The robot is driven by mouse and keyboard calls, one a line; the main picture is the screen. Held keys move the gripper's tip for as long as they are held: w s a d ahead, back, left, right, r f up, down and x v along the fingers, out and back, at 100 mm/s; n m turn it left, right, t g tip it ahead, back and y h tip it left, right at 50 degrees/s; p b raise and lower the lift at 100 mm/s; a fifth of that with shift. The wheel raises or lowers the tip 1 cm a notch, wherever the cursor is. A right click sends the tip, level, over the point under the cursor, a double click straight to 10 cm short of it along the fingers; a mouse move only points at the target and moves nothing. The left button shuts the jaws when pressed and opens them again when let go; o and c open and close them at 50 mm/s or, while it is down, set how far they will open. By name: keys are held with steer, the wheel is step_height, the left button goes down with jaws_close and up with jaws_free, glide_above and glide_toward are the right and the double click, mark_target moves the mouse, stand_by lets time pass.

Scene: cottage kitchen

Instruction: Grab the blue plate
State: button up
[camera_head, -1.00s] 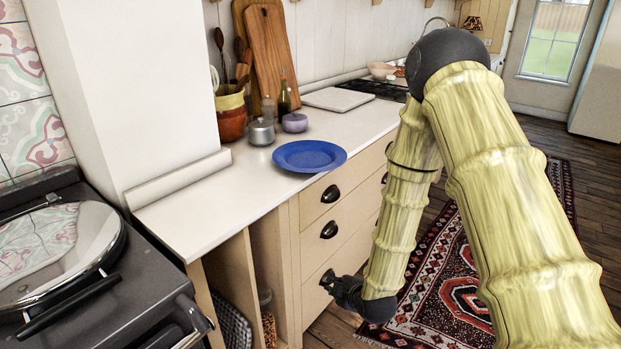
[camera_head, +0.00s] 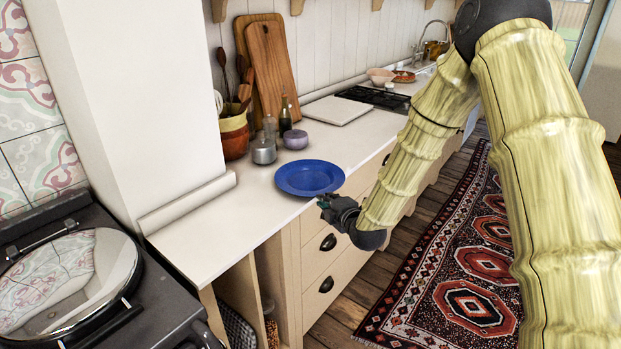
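The blue plate (camera_head: 309,177) lies flat on the white counter (camera_head: 222,238), close to its front edge. My gripper (camera_head: 326,203) is at the counter's front edge, just in front of the plate's near right rim, and points left. It is small and dark here, and I cannot tell whether its fingers are apart or whether they touch the rim. Nothing is seen held in it.
Behind the plate stand a small metal pot (camera_head: 264,152), a lilac pot (camera_head: 295,139), a bottle (camera_head: 285,116) and a utensil crock (camera_head: 234,134). Cutting boards (camera_head: 271,68) lean on the wall. The counter left of the plate is clear. A stove (camera_head: 75,270) is at the left.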

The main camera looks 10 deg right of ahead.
mark_target(316, 191)
steer(key=shift+p+x, duration=1.1)
steer(key=shift+x, duration=2.4)
steer(key=shift+d+f, duration=0.1)
jaws_close()
